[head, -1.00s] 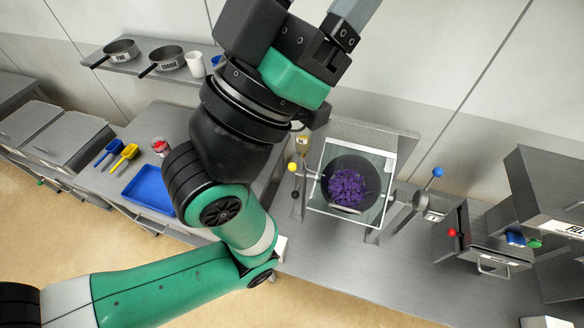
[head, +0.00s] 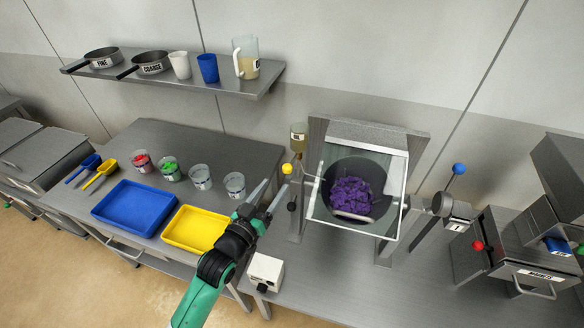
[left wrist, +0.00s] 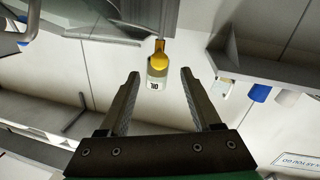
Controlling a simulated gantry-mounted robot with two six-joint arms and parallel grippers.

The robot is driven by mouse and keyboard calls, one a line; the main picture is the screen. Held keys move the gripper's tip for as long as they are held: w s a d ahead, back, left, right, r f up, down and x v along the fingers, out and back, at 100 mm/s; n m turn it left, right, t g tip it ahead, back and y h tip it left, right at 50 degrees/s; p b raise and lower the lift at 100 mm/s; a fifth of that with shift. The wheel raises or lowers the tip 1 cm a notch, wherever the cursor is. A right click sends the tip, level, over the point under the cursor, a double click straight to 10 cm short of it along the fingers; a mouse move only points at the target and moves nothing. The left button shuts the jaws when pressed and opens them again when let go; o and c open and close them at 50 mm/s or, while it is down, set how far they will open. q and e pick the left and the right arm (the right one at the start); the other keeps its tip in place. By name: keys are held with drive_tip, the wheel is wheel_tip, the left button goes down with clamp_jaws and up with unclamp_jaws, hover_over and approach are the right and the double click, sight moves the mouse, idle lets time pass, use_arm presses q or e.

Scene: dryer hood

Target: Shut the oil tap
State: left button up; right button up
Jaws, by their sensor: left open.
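The oil bottle (head: 299,138) hangs beside the left edge of the dryer hood (head: 405,185), with amber oil in it. A yellow ball knob (head: 287,169) sits just below it, and a black ball (head: 292,206) lower on the same stand. In the left wrist view the bottle (left wrist: 157,84), with its OIL label, appears between my fingers but beyond them. My left gripper (head: 274,189) is open and empty, its fingers pointing up toward the yellow knob, close to it. I cannot tell whether they touch. My right gripper is out of view.
Purple material (head: 352,194) lies in the drum behind the glass. A white box (head: 265,271) stands below the gripper. A yellow tray (head: 195,230), a blue tray (head: 134,209) and several cups are on the left bench. A blue-knobbed lever (head: 459,169) stands right of the hood.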

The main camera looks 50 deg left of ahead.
sight(292, 161)
use_arm(q)
drive_tip(key=x, duration=1.1)
drive_tip(key=shift+w+r+b, duration=0.1)
drive_tip(key=shift+w+b, duration=0.15)
drive_tip(key=shift+b, duration=0.15)
clamp_jaws()
idle(0.7)
